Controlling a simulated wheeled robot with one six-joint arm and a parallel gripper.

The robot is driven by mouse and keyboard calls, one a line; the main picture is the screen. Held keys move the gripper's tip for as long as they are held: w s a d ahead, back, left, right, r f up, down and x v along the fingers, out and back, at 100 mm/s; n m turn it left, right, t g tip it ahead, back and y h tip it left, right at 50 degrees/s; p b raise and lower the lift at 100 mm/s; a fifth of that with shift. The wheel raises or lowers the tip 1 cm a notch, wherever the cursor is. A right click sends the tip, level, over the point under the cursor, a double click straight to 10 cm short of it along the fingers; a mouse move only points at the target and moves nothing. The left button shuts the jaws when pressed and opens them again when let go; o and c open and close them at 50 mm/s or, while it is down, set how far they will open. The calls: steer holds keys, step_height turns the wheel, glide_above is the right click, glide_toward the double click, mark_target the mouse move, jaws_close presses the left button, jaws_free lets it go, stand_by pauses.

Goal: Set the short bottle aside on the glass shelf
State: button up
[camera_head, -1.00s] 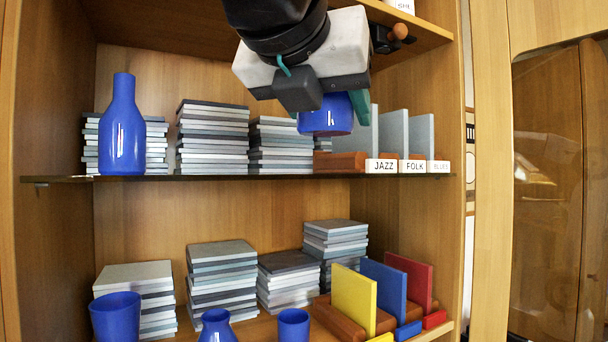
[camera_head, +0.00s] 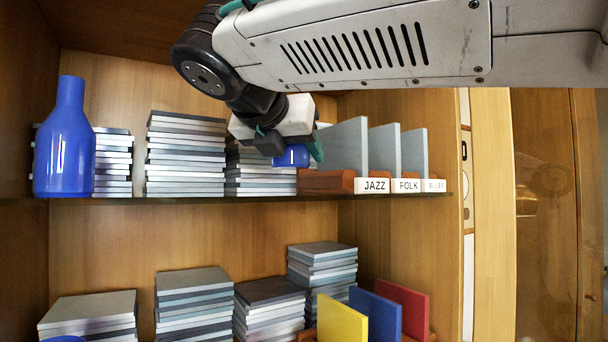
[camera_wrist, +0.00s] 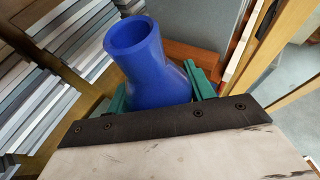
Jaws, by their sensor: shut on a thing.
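My gripper (camera_head: 293,148) is shut on a blue bottle (camera_head: 291,157), with its green fingers on either side of it. In the head view only the bottle's lower part shows, above the glass shelf (camera_head: 260,199) and in front of a stack of grey slabs. It appears clear of the shelf. In the wrist view the bottle (camera_wrist: 155,80) shows its open neck and sloping shoulder between the fingers. A taller blue bottle (camera_head: 64,150) stands upright at the left end of the glass shelf.
Several grey stacks (camera_head: 186,155) line the glass shelf. To the right stand grey upright panels in a brown rack (camera_head: 325,182) with a JAZZ label (camera_head: 372,186). Below are more stacks and yellow (camera_head: 341,320), blue and red panels. My arm crosses the upper right.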

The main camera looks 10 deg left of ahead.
steer(key=shift+w+a, duration=0.1)
steer(key=shift+w, duration=0.45)
steer(key=shift+w+a+f, duration=0.1)
steer(key=shift+w+f, duration=0.05)
steer(key=shift+f, duration=0.75)
steer(key=shift+w+f, duration=0.15)
steer(key=shift+f, duration=0.75)
steer(key=shift+f, duration=0.2)
steer(key=o, duration=1.1)
steer(key=shift+r, duration=0.1)
steer(key=shift+s+a+r, duration=0.1)
steer(key=shift+s+r, duration=0.1)
steer(key=shift+s, duration=0.05)
steer(key=v, duration=1.1)
steer(key=shift+s+a, duration=0.1)
steer(key=shift+s, duration=0.15)
